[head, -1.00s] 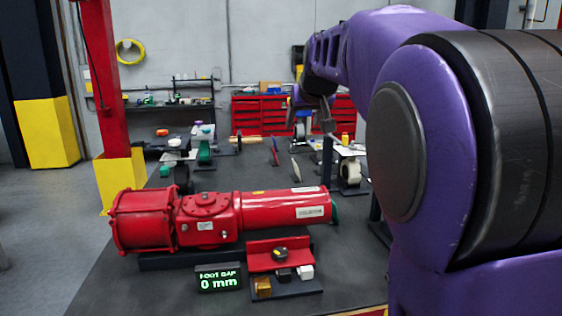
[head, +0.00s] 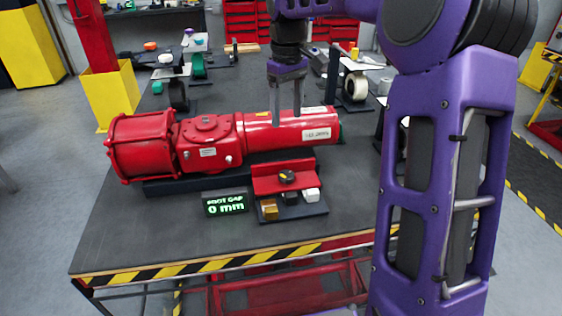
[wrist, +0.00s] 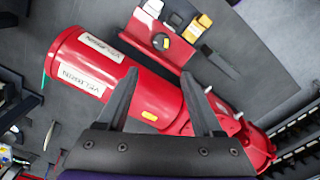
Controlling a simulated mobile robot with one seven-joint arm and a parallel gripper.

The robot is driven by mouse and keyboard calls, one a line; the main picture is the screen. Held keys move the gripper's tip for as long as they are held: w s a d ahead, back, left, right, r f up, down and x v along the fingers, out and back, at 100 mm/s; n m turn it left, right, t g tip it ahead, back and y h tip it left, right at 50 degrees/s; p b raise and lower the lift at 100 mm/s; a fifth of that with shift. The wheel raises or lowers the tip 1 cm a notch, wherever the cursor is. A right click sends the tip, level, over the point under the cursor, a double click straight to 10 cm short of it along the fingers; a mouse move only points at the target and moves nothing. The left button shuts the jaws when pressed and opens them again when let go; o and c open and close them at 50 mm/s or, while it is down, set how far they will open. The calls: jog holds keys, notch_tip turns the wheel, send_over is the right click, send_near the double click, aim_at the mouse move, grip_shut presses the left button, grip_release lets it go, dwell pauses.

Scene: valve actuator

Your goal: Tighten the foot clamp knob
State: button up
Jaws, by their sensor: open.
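The red valve actuator (head: 208,140) lies on the dark bench mat, its cylinder pointing right. In front of it stands a red bracket (head: 268,182) with a dark round knob (head: 287,176) on its face. The knob also shows in the wrist view (wrist: 161,42), beyond the fingertips. My gripper (head: 286,118) points down over the actuator's cylinder. It is open, with nothing between its fingers. In the wrist view the gripper (wrist: 160,82) spans part of the red cylinder. I cannot tell the exact height above it.
A display (head: 226,203) reading "FOOT GAP 0 mm" stands left of the bracket. Gold, black and white blocks (head: 270,210) sit on the bracket's dark base. Tape rolls (head: 355,84) stand at the back right. The front of the bench (head: 180,235) is clear.

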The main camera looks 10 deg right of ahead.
aim_at(286, 174)
notch_tip(286, 174, down, 17)
jog(key=shift+s+f+b, duration=0.1)
jog(key=shift+f+b, duration=0.05)
jog(key=shift+b, duration=0.35)
grip_shut()
dwell(0.4)
jog(key=m, duration=0.3)
jog(key=shift+m+b, duration=0.35)
jog(key=shift+m, duration=0.95)
